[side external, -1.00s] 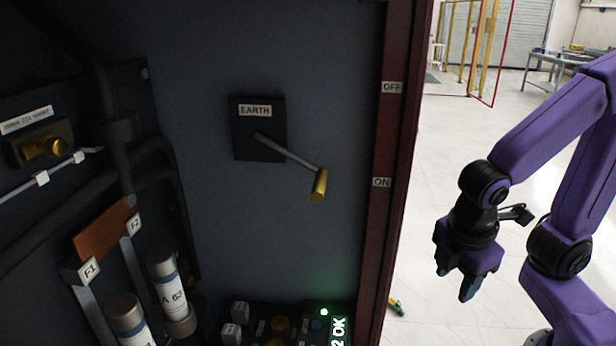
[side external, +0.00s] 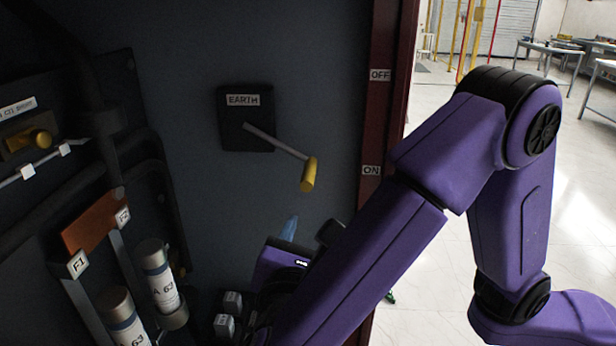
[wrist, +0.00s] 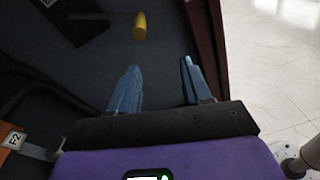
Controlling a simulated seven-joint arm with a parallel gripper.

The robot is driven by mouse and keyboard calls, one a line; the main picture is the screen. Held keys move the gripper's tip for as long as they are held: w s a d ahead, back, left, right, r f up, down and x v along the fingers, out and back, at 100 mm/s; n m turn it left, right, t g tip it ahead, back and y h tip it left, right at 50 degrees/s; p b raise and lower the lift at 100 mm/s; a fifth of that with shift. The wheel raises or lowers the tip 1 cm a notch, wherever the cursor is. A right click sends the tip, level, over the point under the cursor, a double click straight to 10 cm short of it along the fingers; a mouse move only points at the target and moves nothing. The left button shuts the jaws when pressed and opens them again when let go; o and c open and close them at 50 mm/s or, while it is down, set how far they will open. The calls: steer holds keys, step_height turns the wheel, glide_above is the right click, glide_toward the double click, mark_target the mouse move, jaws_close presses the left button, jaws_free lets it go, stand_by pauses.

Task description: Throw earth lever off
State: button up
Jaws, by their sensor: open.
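The earth lever is a grey rod (side external: 275,142) with a yellow handle (side external: 308,174). It comes out of a dark box labelled EARTH (side external: 243,100) and slopes down to the right, its handle end near the height of the ON label (side external: 371,170). The OFF label (side external: 380,75) is higher on the red frame. My gripper (side external: 290,228) is below the handle and apart from it, largely hidden by my arm. In the wrist view, my gripper (wrist: 158,75) has its blue fingers apart and empty, with the yellow handle (wrist: 140,26) beyond them.
Two fuse cylinders (side external: 160,280) stand at lower left, by an orange block (side external: 95,222). The red cabinet frame (side external: 378,120) bounds the right side. The panel around the lever is clear.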

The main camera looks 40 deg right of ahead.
mark_target(308, 177)
steer(key=shift+n+t+h, duration=0.3)
steer(key=shift+n+t, duration=0.1)
steer(key=shift+t, duration=0.5)
steer(key=x, duration=0.9)
steer(key=w+a+r+x, duration=0.1)
steer(key=x, duration=0.4)
steer(key=shift+w+r, duration=0.15)
jaws_close()
